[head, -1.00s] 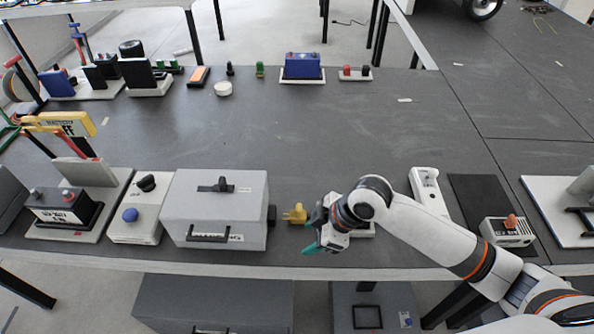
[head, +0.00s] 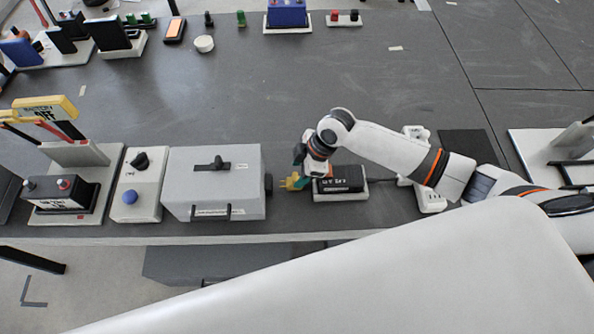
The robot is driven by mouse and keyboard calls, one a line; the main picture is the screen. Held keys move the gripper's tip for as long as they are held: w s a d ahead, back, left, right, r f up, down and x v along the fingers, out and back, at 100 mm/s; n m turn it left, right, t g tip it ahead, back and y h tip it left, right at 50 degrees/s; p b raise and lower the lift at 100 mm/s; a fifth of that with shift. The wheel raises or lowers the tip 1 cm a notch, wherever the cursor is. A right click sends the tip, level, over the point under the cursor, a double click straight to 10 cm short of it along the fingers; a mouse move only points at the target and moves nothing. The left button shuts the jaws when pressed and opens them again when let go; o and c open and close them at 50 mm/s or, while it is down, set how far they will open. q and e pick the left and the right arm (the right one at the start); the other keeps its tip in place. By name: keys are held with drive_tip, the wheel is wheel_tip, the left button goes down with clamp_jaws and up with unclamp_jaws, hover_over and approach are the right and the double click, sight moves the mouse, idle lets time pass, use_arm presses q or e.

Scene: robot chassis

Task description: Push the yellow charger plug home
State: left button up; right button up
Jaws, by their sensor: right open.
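The yellow charger plug (head: 289,183) lies at the right side of the grey box (head: 213,184), close to the dark round fitting (head: 268,184) on that side. Whether its prongs are inside the fitting is too small to tell. My right gripper (head: 302,172) is open, with its fingers just right of the plug. I cannot tell whether they touch it. A black charger unit (head: 343,179) on a white base sits right of the gripper. My left gripper is not in view.
A white switch panel with a blue button (head: 130,198) and a battery stand (head: 85,155) are to the left. A white power strip (head: 432,200) is to the right. The table's middle is clear. A large pale shape hides the lower right.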

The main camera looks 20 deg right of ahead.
drive_tip(key=shift+x, duration=1.05)
clamp_jaws()
drive_tip(key=shift+w+a, duration=0.2)
drive_tip(key=shift+a, duration=0.75)
drive_tip(key=shift+w+a, duration=0.25)
drive_tip(key=shift+a, duration=0.7)
drive_tip(key=shift+c, duration=1.7)
unclamp_jaws()
drive_tip(key=o, duration=0.3)
drive_tip(key=shift+a, duration=0.1)
drive_tip(key=shift+o, duration=0.2)
drive_tip(key=shift+d+r, duration=0.3)
drive_tip(key=shift+r, duration=0.1)
drive_tip(key=b+v, duration=0.1)
drive_tip(key=v, duration=1)
